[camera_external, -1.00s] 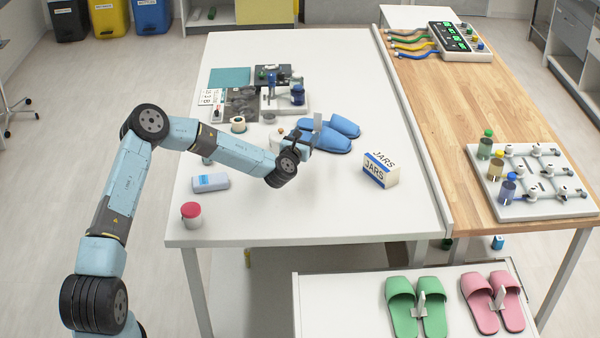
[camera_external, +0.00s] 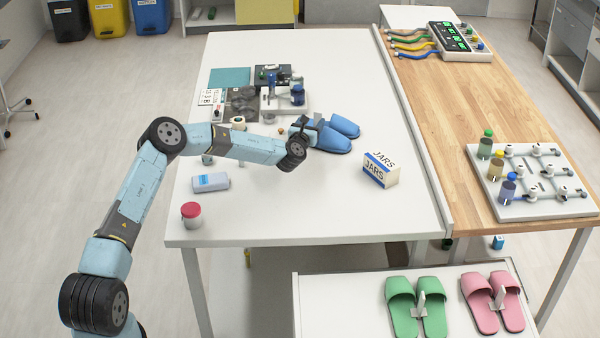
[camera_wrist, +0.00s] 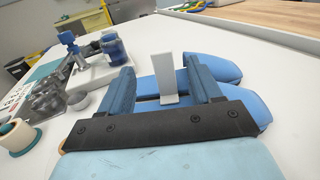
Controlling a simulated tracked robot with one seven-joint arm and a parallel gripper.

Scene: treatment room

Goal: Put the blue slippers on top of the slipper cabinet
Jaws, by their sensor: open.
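The pair of blue slippers (camera_external: 343,126) lies on the white table; it also shows in the wrist view (camera_wrist: 216,70). A pale upright tab (camera_wrist: 166,78) stands at the slippers. My gripper (camera_external: 313,123) is at the left side of the slippers, low over the table. In the wrist view my gripper (camera_wrist: 158,66) is open, with the tab between its two fingers and no visible contact. The low white cabinet (camera_external: 325,300) at the bottom carries green slippers (camera_external: 418,307) and pink slippers (camera_external: 492,302). My fingers hide part of the blue slippers.
A JARS box (camera_external: 381,170) stands right of the blue slippers. A red-lidded jar (camera_external: 191,215) and a pale bottle (camera_external: 210,182) are at the front left. Lab apparatus (camera_external: 285,98) stands behind my gripper. The cabinet's left top is bare; the table's front middle is clear.

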